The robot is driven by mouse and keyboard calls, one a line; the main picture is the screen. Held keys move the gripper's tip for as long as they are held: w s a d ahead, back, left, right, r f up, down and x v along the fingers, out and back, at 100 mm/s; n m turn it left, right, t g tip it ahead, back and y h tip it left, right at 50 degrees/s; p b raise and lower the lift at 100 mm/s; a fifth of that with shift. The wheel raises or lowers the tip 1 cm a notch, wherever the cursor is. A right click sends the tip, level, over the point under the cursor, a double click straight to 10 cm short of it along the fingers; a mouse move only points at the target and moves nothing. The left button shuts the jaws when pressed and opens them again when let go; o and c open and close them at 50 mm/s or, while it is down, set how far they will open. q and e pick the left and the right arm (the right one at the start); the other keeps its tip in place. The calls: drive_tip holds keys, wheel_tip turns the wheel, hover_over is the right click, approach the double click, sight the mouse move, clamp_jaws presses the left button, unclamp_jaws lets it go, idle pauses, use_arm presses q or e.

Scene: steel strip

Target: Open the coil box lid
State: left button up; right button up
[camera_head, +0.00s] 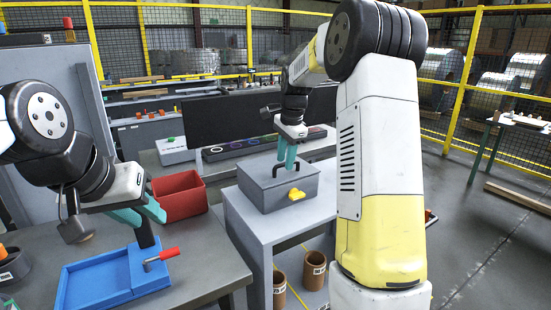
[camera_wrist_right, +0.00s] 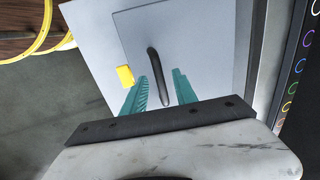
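The grey coil box (camera_head: 278,190) stands on a grey table with its lid (camera_head: 262,172) closed. A dark bar handle (camera_head: 277,166) rises from the lid, and a yellow latch (camera_head: 297,194) is on the front. My right gripper (camera_head: 286,166) is over the lid, pointing down. In the right wrist view its teal fingers (camera_wrist_right: 160,74) are apart, with the black handle (camera_wrist_right: 158,75) between them and gaps on both sides. The yellow latch (camera_wrist_right: 125,75) shows left of the fingers. My left gripper (camera_head: 141,213) is open above a blue tray fixture, close to its dark post.
The blue tray (camera_head: 85,287) with a red-handled crank (camera_head: 165,254) lies on the left table. A red bin (camera_head: 178,196) stands behind it. A panel with coloured rings (camera_head: 255,144) lies behind the coil box. Brown cylinders (camera_head: 314,270) stand below its table.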

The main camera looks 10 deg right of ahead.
clamp_jaws()
idle(1.4)
